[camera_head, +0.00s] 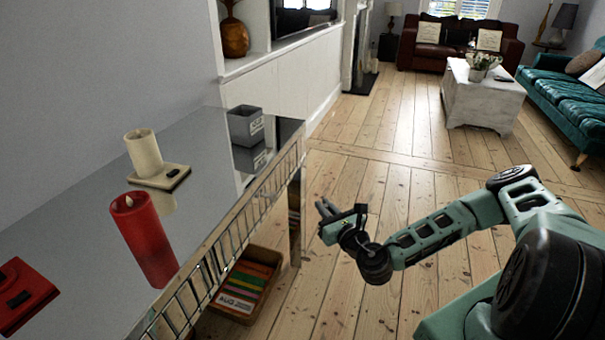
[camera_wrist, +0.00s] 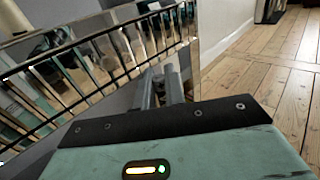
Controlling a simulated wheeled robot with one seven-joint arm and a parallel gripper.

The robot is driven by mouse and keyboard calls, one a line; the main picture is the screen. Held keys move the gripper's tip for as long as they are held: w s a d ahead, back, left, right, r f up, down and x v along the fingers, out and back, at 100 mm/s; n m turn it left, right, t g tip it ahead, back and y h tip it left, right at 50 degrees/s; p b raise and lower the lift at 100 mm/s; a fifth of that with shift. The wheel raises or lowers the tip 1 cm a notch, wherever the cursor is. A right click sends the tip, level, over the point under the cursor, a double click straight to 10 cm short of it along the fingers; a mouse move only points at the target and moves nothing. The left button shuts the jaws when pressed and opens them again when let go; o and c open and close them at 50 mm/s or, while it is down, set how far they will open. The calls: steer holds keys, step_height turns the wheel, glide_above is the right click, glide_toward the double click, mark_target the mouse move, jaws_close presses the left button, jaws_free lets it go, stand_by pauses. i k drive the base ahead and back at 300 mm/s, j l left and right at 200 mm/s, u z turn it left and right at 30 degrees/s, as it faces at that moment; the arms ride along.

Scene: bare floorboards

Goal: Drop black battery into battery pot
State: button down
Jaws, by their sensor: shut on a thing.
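My gripper (camera_head: 327,209) is out over the floor, to the right of the mirrored table and apart from it. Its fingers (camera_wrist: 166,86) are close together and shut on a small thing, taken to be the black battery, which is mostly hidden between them. The grey battery pot (camera_head: 245,126), a square box with a pale label, stands upright at the table's far end, left of and beyond my gripper. Its inside is not clear. The pot is not made out in the wrist view.
The mirrored table (camera_head: 90,215) holds a cream candle (camera_head: 144,152) on a cream tray with a small black object (camera_head: 172,173), a red candle (camera_head: 144,240), and a red tray (camera_head: 30,290) with dark objects. Its latticed edge (camera_wrist: 100,55) is close in the wrist view.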

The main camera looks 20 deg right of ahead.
mark_target(252, 138)
steer(key=i+l+u, duration=0.1)
steer(key=l, duration=0.3)
steer(key=i+l+u, duration=0.1)
steer(key=l, duration=0.3)
steer(key=i+l+u, duration=0.1)
steer(key=l, duration=0.3)
steer(key=i+l, duration=0.2)
steer(key=l, duration=0.2)
steer(key=u, duration=0.05)
